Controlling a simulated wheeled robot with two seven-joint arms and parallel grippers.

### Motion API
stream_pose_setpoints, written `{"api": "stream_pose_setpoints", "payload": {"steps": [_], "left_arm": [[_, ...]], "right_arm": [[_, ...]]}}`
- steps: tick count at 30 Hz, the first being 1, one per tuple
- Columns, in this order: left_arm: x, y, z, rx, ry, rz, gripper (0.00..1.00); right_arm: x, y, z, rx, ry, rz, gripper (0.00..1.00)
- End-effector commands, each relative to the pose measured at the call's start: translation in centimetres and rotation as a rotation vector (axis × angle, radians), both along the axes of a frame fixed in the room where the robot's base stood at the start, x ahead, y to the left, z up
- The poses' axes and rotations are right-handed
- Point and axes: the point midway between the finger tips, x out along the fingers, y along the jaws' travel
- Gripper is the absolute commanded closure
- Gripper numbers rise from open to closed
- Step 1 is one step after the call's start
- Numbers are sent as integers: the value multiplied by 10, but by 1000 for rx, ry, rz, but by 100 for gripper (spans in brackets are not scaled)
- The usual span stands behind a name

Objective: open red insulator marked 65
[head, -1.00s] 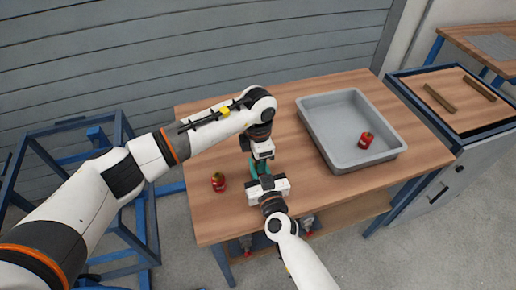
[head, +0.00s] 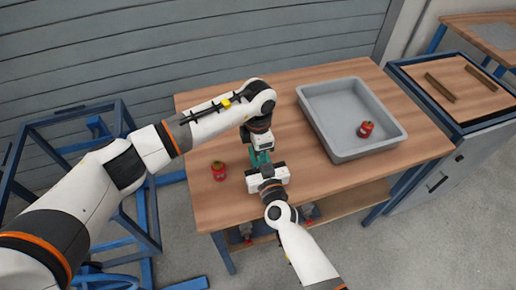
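A red insulator (head: 219,171) with a dark greenish top stands on the wooden table, left of my grippers. A second red insulator (head: 365,129) lies inside the grey tray. Any number on either is too small to read. My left gripper (head: 260,158) points down over the table at a teal-green object (head: 259,157). My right gripper (head: 265,166) comes from the front edge and meets the same spot. The two grippers nearly touch, and their fingers are mostly hidden, so I cannot tell how either one holds the teal object.
The grey tray (head: 333,147) stands on the right half of the wooden table (head: 221,209). A blue-framed bench (head: 460,107) with two wooden strips stands at the right. A blue metal frame (head: 122,225) stands at the left. The table's back left is clear.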

Motion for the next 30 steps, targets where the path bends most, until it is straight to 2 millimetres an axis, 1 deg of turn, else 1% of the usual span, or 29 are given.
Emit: {"api": "stream_pose_setpoints", "payload": {"steps": [1,8,11,18,21,25,26,30], "left_arm": [[0,0,-1,0,0,0,53],[0,0,2,0,-1,0,53],[1,0,11,0,-3,0,53],[1,0,41,0,-3,1,53],[0,1,45,0,-1,1,53],[0,0,45,0,-1,1,53],[0,0,45,0,-1,1,53],[0,0,45,0,-1,1,53]], "right_arm": [[-3,0,-9,-6,16,4,100],[-3,0,-9,-6,16,4,100],[-3,0,-9,-6,16,4,100],[-3,0,-9,-6,16,4,100],[-3,0,-9,-6,16,4,100],[-3,0,-9,-6,16,4,100],[-3,0,-9,-6,16,4,76],[-2,0,-8,-5,14,3,53]]}}
